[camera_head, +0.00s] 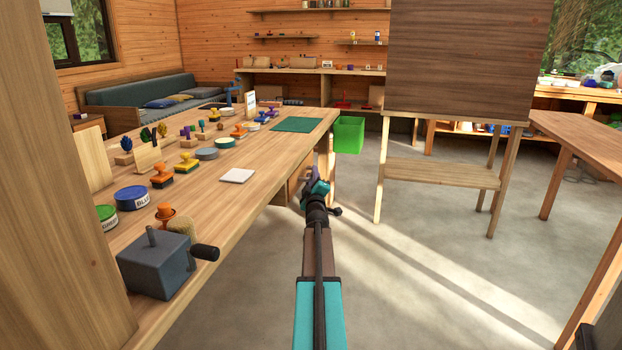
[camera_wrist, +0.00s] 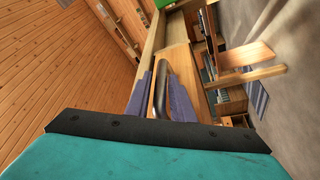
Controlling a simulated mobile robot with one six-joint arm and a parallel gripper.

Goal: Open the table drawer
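The long wooden table (camera_head: 262,165) runs along the left of the head view. Under its right edge, beside my gripper, is a wooden drawer front (camera_head: 292,188), largely hidden behind the arm. In the wrist view the drawer front (camera_wrist: 178,52) is tilted and has a dark arched handle (camera_wrist: 161,88). My gripper (camera_head: 312,176) is at the table's right side, below the top. In the wrist view its blue-grey fingers (camera_wrist: 160,97) stand on either side of the handle bar, with little gap, and look shut on it. How far the drawer stands out is unclear.
A grey crank box (camera_head: 165,262), stamps, tins and a white tile (camera_head: 237,175) stand on the table. A green bin (camera_head: 348,135) hangs at its far end. A wooden easel stand (camera_head: 440,173) is right of my arm. Bare floor lies between.

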